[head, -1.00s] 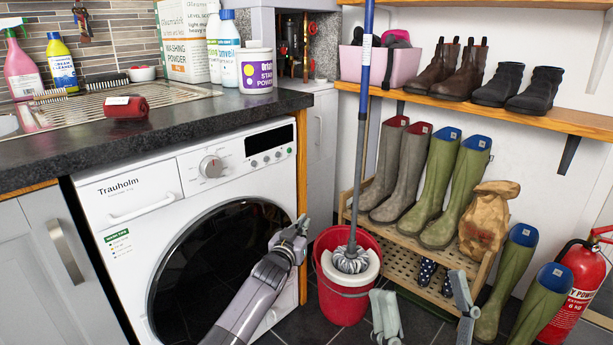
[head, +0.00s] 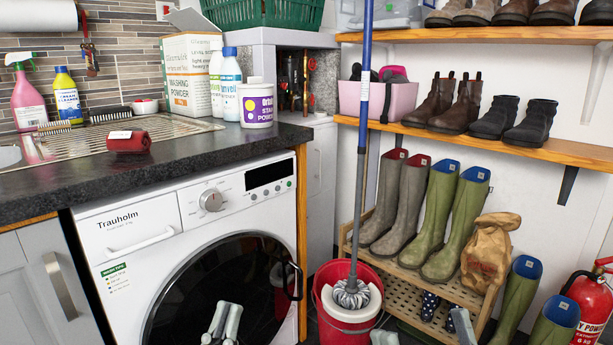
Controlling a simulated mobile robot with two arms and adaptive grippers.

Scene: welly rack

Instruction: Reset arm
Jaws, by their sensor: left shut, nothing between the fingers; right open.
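My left gripper (head: 223,314) shows at the bottom edge in the head view, in front of the dark round door (head: 215,275) of the white washing machine (head: 135,226). Its two fingers are close together with nothing held between them. The rest of the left arm is out of frame. My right gripper (head: 422,328) is at the bottom right, its two fingers wide apart and empty, in front of the slatted wooden boot rack (head: 408,283). Only its finger ends show.
A red bucket (head: 345,325) with a blue-handled mop (head: 351,293) stands between the grippers. Tall boots (head: 440,222) stand on the rack. More green wellies (head: 518,292) and a fire extinguisher (head: 587,300) stand at the right. A dark worktop (head: 225,148) overhangs the washing machine.

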